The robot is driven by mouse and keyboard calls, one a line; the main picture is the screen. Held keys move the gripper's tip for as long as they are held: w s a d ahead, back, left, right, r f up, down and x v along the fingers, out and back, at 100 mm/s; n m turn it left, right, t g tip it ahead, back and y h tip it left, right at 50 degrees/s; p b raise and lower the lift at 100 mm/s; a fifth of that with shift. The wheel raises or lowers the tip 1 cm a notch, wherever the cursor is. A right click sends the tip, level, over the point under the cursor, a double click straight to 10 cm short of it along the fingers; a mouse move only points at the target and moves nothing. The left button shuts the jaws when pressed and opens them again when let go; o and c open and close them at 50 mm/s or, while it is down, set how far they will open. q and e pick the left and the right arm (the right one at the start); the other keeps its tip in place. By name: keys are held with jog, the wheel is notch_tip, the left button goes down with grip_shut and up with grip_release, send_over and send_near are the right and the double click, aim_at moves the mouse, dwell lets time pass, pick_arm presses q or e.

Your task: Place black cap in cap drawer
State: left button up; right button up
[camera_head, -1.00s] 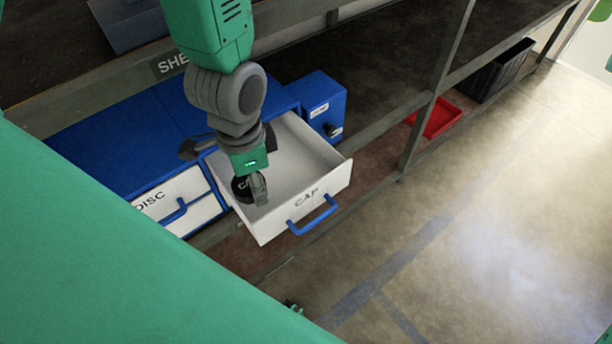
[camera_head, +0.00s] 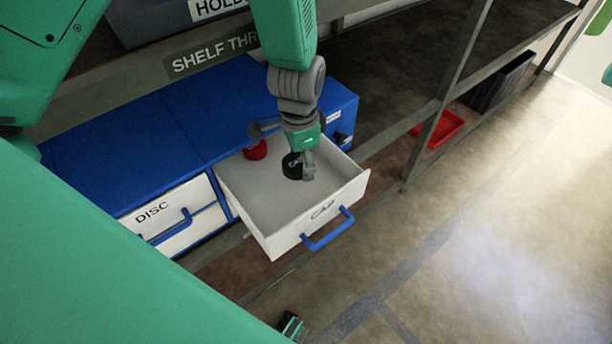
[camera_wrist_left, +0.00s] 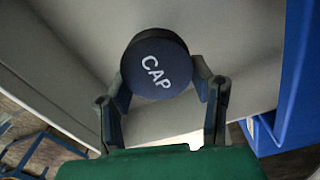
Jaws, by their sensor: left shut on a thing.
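The black cap (camera_head: 292,166) is held by my left gripper (camera_head: 302,168), over the inside of the open cap drawer (camera_head: 285,232). In the left wrist view the cap (camera_wrist_left: 157,68) shows its round face with white "CAP" lettering, between the two fingers of my left gripper (camera_wrist_left: 160,88). The drawer is white, labelled "CAP", with a blue handle (camera_head: 328,230). I cannot tell how far the cap is above the drawer floor.
The "DISC" drawer (camera_head: 172,215) to the left is shut. Blue cabinets (camera_head: 150,140) and a shelf post (camera_head: 440,100) stand close by. A red tray (camera_head: 440,130) lies further right.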

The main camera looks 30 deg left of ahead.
aim_at(308, 183)
pick_arm(q)
jog(key=shift+a+f, duration=0.1)
jog(key=shift+f, duration=0.6)
jog(key=d+f, duration=0.2)
jog(key=f, duration=0.1)
jog(key=shift+d+f+b, duration=0.15)
jog(key=shift+d+b, duration=0.1)
jog(key=shift+b, duration=0.05)
jog(key=shift+a+f, duration=0.1)
jog(key=shift+a, duration=0.5)
jog(key=o, duration=1)
jog(key=shift+a, duration=0.2)
jog(key=shift+d, duration=0.4)
jog(key=r, duration=0.4)
jog(key=shift+w+d+p, duration=0.1)
jog(key=shift+d+p, duration=0.15)
jog(key=shift+p, duration=0.05)
jog(key=r, duration=0.2)
jog(key=a+r, duration=0.1)
jog(key=r, duration=0.2)
jog(key=r+p, duration=0.1)
jog(key=r, duration=0.1)
jog(key=shift+a+r, duration=0.15)
jog(key=shift+d+r, duration=0.25)
jog(key=shift+r, duration=0.2)
jog(key=shift+d, duration=0.25)
pick_arm(e)
jog(key=shift+d+r, duration=0.35)
jog(key=shift+d, duration=0.1)
